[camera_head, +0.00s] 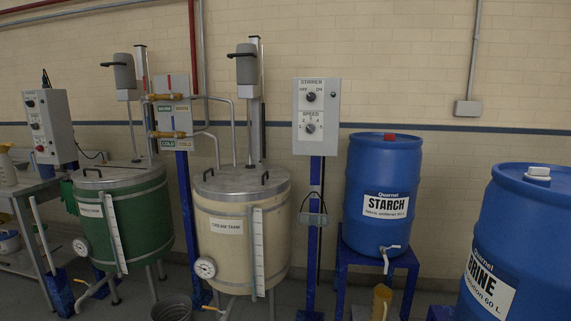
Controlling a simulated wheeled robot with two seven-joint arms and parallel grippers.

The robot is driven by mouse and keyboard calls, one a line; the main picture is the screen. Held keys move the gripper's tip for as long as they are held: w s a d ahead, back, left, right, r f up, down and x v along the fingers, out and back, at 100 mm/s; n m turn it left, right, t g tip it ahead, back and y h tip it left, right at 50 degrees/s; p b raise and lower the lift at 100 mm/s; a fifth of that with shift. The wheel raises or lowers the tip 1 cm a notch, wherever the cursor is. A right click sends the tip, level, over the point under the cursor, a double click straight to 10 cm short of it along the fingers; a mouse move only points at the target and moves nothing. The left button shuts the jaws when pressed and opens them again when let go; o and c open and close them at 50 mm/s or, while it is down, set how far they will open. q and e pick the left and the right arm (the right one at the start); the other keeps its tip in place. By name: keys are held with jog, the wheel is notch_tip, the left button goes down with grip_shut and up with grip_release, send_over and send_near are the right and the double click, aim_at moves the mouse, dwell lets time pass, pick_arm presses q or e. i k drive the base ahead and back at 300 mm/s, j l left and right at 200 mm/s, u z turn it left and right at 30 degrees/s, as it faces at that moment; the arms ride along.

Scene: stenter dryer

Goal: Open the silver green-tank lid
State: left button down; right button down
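The green tank (140,225) stands at the left on legs, with a dial gauge and a pale level scale on its front. Its silver lid (112,179) lies flat on top and looks closed. Black handles (92,172) stand up from the lid. A stirrer motor (124,72) on a pole is above and behind the lid. Neither of my grippers is in view.
A cream tank (222,245) with a similar lid stands close to the right. Valve pipes (165,97) run between the tanks. A bench (22,188) stands left, a bucket (172,308) on the floor. Blue drums (380,185) are at right.

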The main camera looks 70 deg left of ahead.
aim_at(95, 173)
jog(key=u, duration=3.4)
jog(key=i+j+u, duration=0.25)
jog(key=i, duration=0.85)
jog(key=i+j+u, duration=0.1)
jog(key=i+u, duration=0.15)
jog(key=i, duration=0.85)
